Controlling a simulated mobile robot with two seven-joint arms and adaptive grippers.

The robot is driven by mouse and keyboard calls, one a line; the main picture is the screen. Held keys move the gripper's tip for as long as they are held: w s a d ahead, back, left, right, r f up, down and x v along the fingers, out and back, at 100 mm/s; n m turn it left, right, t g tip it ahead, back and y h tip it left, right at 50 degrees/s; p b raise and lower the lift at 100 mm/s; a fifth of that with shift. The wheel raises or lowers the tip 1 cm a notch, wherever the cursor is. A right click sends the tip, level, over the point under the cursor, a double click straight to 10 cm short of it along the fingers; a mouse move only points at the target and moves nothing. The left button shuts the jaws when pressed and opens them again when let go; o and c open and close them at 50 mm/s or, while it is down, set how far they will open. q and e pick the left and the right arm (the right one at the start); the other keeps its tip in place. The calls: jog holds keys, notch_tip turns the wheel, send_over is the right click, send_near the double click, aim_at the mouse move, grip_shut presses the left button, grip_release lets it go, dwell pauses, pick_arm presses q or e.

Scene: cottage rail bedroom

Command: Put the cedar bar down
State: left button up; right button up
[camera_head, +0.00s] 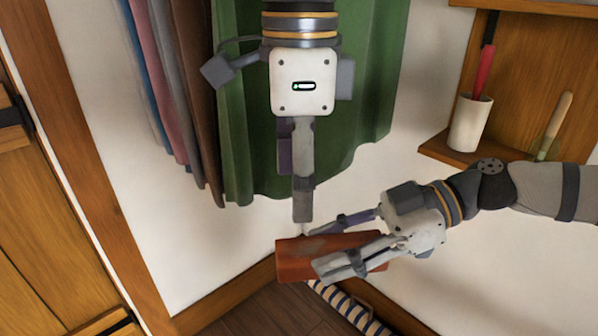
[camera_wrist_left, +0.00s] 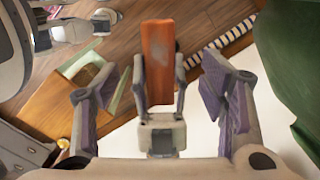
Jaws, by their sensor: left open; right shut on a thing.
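The cedar bar (camera_head: 292,260) is a reddish-brown block held in the air low in the middle of the head view. My right gripper (camera_head: 326,248) comes in from the right and is shut on it, one finger along each side. The bar also shows in the left wrist view (camera_wrist_left: 158,45), its near end between the right gripper's fingers. My left gripper (camera_head: 302,214) points down just above the bar. Its fingers stand wide apart on both sides of the bar and right gripper in the left wrist view; it is open and holds nothing.
Hanging clothes, including a green garment (camera_head: 365,70), are behind my left gripper. A wooden shelf (camera_head: 440,149) at right bears a white cup (camera_head: 469,125) with a red-handled tool. A striped roll (camera_head: 345,306) lies low near the wall. A wooden door (camera_head: 40,220) is at left.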

aim_at(299, 248)
pick_arm(q)
notch_tip(299, 248, down, 12)
jog(key=shift+r, duration=0.1)
jog(key=c, duration=1)
jog(key=o, duration=1)
pick_arm(e)
jog(key=shift+w, duration=0.1)
